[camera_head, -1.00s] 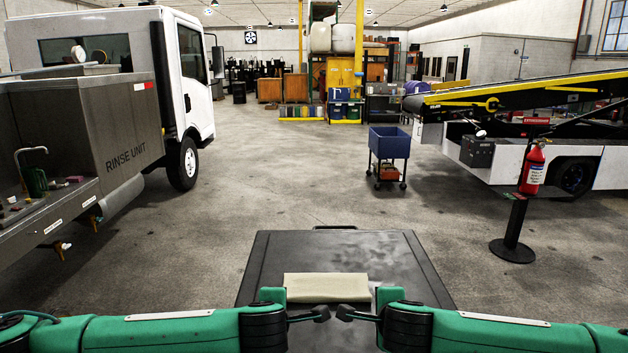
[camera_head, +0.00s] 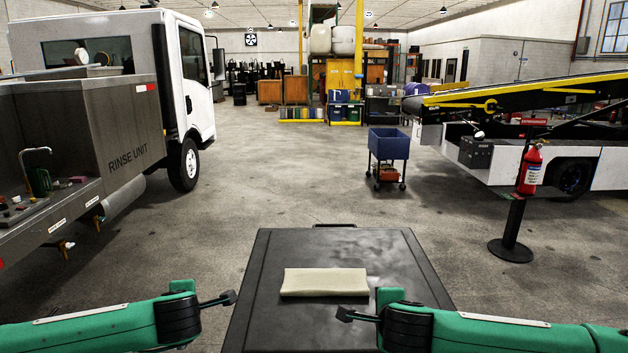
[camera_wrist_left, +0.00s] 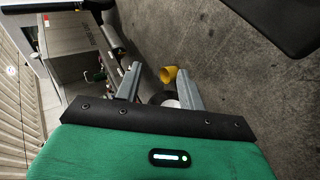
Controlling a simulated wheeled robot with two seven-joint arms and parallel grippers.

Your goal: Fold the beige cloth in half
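The beige cloth (camera_head: 324,282) lies on the black table top (camera_head: 270,262) in the head view, as a narrow flat strip with its long side across the table. It looks folded, with a rounded near edge. My left gripper (camera_head: 232,298) is left of the table's left edge, apart from the cloth. In the left wrist view its two fingers (camera_wrist_left: 160,85) are spread, with nothing between them. My right gripper (camera_head: 345,314) is over the near part of the table, just in front of the cloth's right end. Its fingers show edge-on, so its opening cannot be told.
A fire extinguisher (camera_head: 530,170) on a black stand is at the right. A blue cart (camera_head: 389,145) stands beyond the table. The rinse unit truck (camera_head: 110,130) is at the left and a belt loader (camera_head: 560,150) at the right. The table around the cloth is clear.

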